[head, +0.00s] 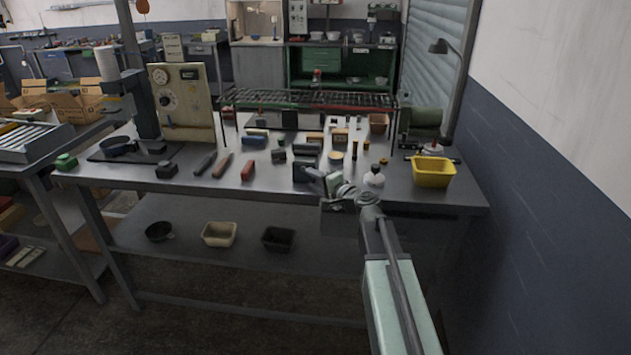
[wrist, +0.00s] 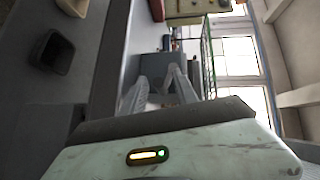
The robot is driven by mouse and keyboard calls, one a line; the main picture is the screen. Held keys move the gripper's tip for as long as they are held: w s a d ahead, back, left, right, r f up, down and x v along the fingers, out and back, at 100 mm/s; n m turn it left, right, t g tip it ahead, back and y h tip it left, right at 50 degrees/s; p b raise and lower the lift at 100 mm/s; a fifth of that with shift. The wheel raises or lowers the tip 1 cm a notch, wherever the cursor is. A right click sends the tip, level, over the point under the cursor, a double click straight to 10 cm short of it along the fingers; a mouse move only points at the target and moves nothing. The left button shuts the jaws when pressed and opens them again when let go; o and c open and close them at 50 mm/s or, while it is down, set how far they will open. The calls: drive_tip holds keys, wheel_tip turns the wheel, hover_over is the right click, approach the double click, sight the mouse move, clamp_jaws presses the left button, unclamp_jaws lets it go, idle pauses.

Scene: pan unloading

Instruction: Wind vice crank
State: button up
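My gripper (head: 332,182) is at the front edge of the workbench in the head view, right of the middle. In the wrist view its two grey fingers (wrist: 161,84) stand apart, with nothing clearly held between them. A dark grey blocky body (head: 304,172), possibly the vice, stands just left of my gripper in the head view. A blue-grey block also shows just beyond the fingertips in the wrist view (wrist: 155,66). I cannot make out a crank handle. My gripper and wrist cover part of that area, and I cannot tell whether the fingers touch anything.
The workbench (head: 225,185) holds several small blocks and tools behind my gripper. A yellow bin (head: 433,171) and a white flask (head: 374,177) stand to the right. A wire rack (head: 310,100) spans the back. Bins, including a black one (head: 278,238), sit on the lower shelf.

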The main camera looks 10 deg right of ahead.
drive_tip(key=shift+s, duration=0.1)
clamp_jaws()
drive_tip(key=shift+d, duration=0.25)
drive_tip(key=shift+a+r+p, duration=0.15)
drive_tip(key=shift+r+p, duration=0.05)
drive_tip(key=shift+p, duration=0.15)
drive_tip(key=r+n+g+p, duration=0.1)
drive_tip(key=p, duration=0.2)
drive_tip(key=shift+r, duration=0.1)
drive_tip(key=r+n+g+h+p, duration=0.1)
drive_tip(key=n+h+p, duration=0.1)
drive_tip(key=p, duration=0.3)
drive_tip(key=shift+a+r+p, duration=0.1)
drive_tip(key=shift+r+p, duration=0.1)
drive_tip(key=shift+p, duration=0.2)
drive_tip(key=g+h+p, duration=0.1)
drive_tip(key=p, duration=0.1)
drive_tip(key=r+n+g+h+p, duration=0.1)
drive_tip(key=p, duration=0.2)
drive_tip(key=shift+a+n+h, duration=0.2)
drive_tip(key=shift+n+h, duration=0.1)
drive_tip(key=shift+h, duration=0.1)
drive_tip(key=shift+a+r+n+g+h+p, duration=0.15)
drive_tip(key=shift+n+g+h+p, duration=0.2)
drive_tip(key=shift+h+p, duration=0.3)
drive_tip(key=shift+a+n+g+h+p, duration=0.1)
drive_tip(key=shift+n+g+h+p, duration=0.15)
drive_tip(key=shift+n+h+p, duration=0.3)
